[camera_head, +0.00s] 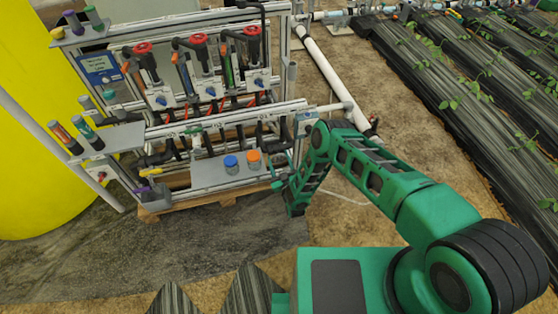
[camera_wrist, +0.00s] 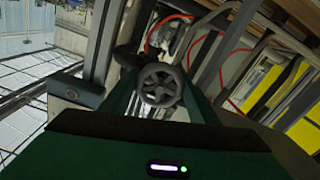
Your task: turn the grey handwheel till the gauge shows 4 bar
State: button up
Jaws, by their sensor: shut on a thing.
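The grey handwheel (camera_wrist: 159,85), dark and spoked, shows in the middle of the wrist view. My gripper (camera_wrist: 160,90) has a green finger on each side of the wheel and is shut on its rim. In the head view the end of my green arm reaches down beside the right end of the skid (camera_head: 226,178). I cannot make out the handwheel there. I cannot make out a gauge face or its reading in either view.
Blue (camera_head: 231,164) and orange (camera_head: 254,159) caps stand on the skid's lower grey shelf. Red-topped valves (camera_head: 142,48) line the upper rail. A yellow tank (camera_head: 35,130) stands at the left. A white pipe (camera_head: 322,66) runs along the right. Grey floor in front is clear.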

jog(key=shift+s+f, duration=0.1)
jog(key=shift+f, duration=0.05)
jog(key=o, duration=1.1)
jog(key=v, duration=1)
jog(key=shift+s+d, duration=0.15)
jog(key=shift+s, duration=0.2)
